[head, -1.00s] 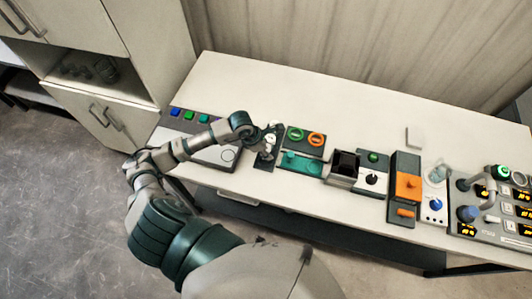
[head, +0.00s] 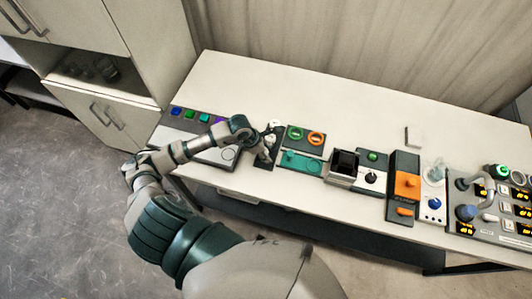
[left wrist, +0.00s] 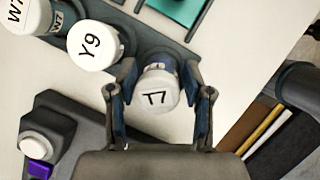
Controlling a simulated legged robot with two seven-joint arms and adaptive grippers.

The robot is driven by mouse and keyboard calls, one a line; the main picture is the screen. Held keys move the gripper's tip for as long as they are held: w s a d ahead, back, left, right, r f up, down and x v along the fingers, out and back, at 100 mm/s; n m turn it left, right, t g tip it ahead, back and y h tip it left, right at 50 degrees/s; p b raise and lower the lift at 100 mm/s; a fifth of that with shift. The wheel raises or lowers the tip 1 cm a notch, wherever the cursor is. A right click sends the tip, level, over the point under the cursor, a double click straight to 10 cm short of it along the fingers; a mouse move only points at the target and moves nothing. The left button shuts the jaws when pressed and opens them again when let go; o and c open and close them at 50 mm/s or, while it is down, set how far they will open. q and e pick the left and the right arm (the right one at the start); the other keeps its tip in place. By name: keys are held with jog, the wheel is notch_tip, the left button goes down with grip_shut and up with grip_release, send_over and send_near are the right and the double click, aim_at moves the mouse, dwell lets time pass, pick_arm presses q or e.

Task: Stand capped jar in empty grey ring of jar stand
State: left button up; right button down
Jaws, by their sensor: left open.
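A capped jar (left wrist: 156,90) with a white lid marked "T7" is between the fingers of my left gripper (left wrist: 160,76) in the left wrist view. The fingers are open, one on each side of it. Two more white-capped jars, "Y9" (left wrist: 90,46) and "W7" (left wrist: 22,14), stand up and left on a dark grey stand (left wrist: 128,40). In the head view my left gripper (head: 264,152) is over this stand and hides much of it. I cannot make out an empty grey ring. My right gripper is not in view.
A panel with coloured buttons (head: 189,115) lies left.

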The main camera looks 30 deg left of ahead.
pick_arm(q)
jog(key=v, duration=1)
jog(key=shift+r+b, duration=0.2)
jog(key=shift+b, duration=0.25)
jog(key=shift+d, duration=0.15)
jog(key=shift+s, duration=0.1)
